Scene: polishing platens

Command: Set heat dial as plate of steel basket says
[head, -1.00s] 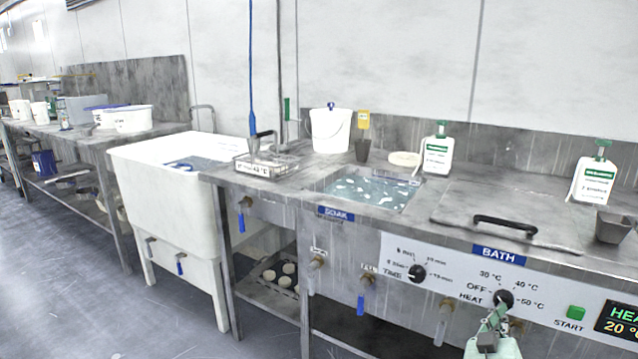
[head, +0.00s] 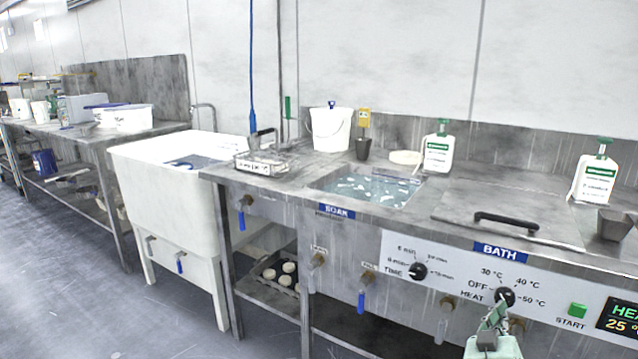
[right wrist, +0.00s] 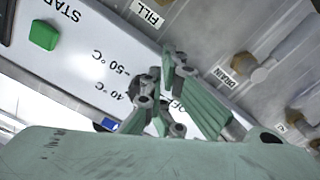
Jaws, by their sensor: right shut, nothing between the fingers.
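The black heat dial (head: 505,296) is on the bath's front panel, with 30, 40 and 50 °C and OFF marked around it. I cannot tell which mark its pointer faces. My right gripper (head: 495,314) is shut and empty just below and in front of the dial; whether it touches is unclear. In the right wrist view its fingers (right wrist: 168,75) cover the dial amid the printed marks. The steel wire basket (head: 266,163) stands on the counter left of the soak basin. Its white plate (head: 262,166) is too small to read surely now. My left gripper is out of view.
A time dial (head: 418,271) is left of the heat dial. A green start button (head: 577,310) and a display (head: 620,318) reading 25 ° are to its right. Taps (head: 446,305) stick out below the panel. The lidded bath (head: 480,205) is above.

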